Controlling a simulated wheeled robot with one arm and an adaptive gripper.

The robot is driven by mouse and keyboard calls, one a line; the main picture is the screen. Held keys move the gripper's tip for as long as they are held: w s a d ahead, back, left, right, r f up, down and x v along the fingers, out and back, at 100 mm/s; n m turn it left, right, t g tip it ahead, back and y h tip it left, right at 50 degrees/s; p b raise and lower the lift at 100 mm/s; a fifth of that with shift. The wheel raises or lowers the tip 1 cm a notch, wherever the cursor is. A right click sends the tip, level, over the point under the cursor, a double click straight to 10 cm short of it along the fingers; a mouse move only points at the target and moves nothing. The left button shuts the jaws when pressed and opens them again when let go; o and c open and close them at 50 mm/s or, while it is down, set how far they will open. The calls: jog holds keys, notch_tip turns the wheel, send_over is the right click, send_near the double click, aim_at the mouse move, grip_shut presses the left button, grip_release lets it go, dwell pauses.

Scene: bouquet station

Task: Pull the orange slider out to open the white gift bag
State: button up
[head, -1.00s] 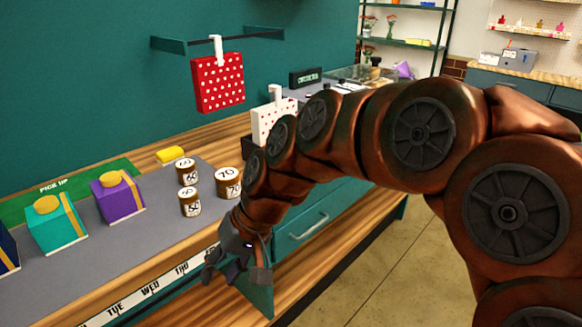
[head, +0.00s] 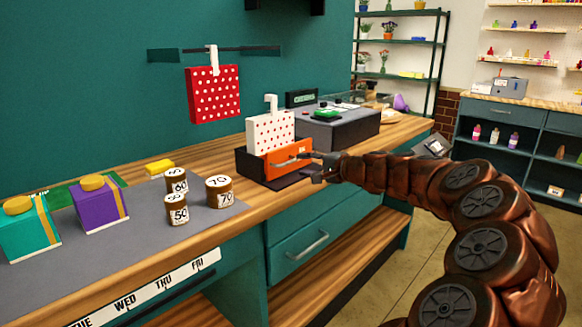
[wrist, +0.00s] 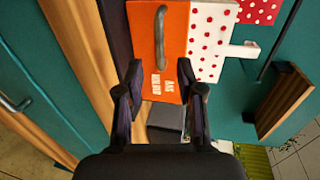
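The white gift bag with red dots (head: 268,134) stands upright in a dark holder (head: 250,163) on the counter. The orange slider (head: 300,147) is the holder's front panel, with a grey bar handle (head: 286,161). In the wrist view the slider (wrist: 172,20) shows lettering and its curved handle (wrist: 160,38), and the bag (wrist: 208,45) is beside it. My gripper (head: 311,166) is at the slider's right end. In the wrist view the gripper (wrist: 159,70) is open, with its two fingers apart in front of the slider and nothing held. The handle lies beyond the fingertips.
A red dotted bag (head: 214,95) hangs from a wall rail. Jars (head: 219,192), a yellow block (head: 159,167) and a purple box (head: 99,205) stand to the left. A grey machine (head: 340,130) is behind on the right. A teal drawer (head: 300,240) is below the counter.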

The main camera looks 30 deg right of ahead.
aim_at(289, 163)
jog(key=shift+x, duration=3.05)
jog(key=shift+c, duration=0.3)
grip_shut()
